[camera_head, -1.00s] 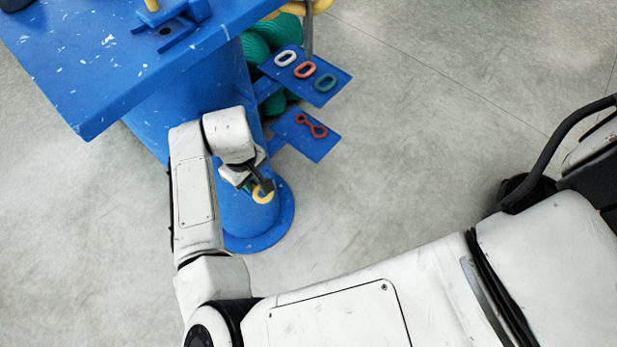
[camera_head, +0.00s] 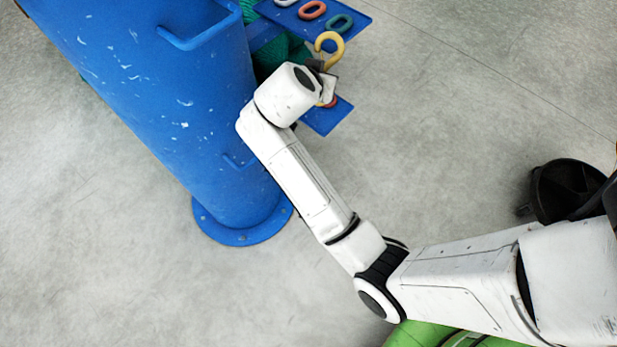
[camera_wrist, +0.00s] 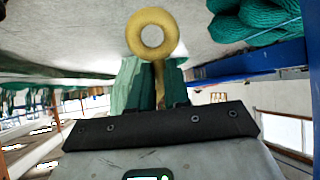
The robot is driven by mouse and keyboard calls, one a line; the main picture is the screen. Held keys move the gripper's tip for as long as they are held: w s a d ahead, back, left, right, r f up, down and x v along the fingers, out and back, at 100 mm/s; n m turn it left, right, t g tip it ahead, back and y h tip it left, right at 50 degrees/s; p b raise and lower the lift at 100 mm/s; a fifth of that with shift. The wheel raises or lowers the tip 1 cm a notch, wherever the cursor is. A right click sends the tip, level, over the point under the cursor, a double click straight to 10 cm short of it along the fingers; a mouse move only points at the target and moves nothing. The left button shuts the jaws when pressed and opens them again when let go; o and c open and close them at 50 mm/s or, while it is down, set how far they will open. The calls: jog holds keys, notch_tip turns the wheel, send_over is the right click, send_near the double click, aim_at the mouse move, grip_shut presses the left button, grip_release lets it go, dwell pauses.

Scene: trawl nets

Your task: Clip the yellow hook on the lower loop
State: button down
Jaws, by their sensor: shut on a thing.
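The yellow hook (camera_head: 341,47) is in my gripper (camera_head: 322,70), its curved end standing up past the fingers. In the wrist view its yellow ring-shaped end (camera_wrist: 132,36) and thin shank rise from between the greenish fingertips (camera_wrist: 150,82). Two blue bar loops show on the blue column in the head view: an upper loop (camera_head: 201,40) near the top and a lower loop (camera_head: 238,162) nearer the foot. My gripper is to the right of both loops and apart from them. The hook does not touch either loop.
An upper blue shelf (camera_head: 357,19) holds several coloured links, including a red one (camera_head: 313,16) and a teal one. A lower blue shelf (camera_head: 325,120) is partly hidden behind my gripper. Green netting (camera_head: 280,55) lies behind the column.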

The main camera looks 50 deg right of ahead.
jog(key=s+a+f+t+h+b, duration=0.2)
jog(key=s+a+f+h+b, duration=0.15)
jog(key=a+f+b, duration=0.5)
jog(key=s+a+f+t+h+b, duration=0.25)
jog(key=s+a+f+b, duration=0.2)
jog(key=f, duration=0.65)
jog(key=w+a+b, duration=0.2)
jog(key=w+a, duration=0.2)
jog(key=w, duration=0.4)
jog(key=shift+w+a+n+h, duration=0.3)
jog(key=shift+w+a+n, duration=0.05)
jog(key=shift+w+n, duration=0.05)
dwell(0.8)
jog(key=shift+w+g, duration=0.15)
jog(key=shift+g, duration=0.1)
jog(key=shift+a+b, duration=0.1)
jog(key=shift+b, duration=0.35)
dwell(0.5)
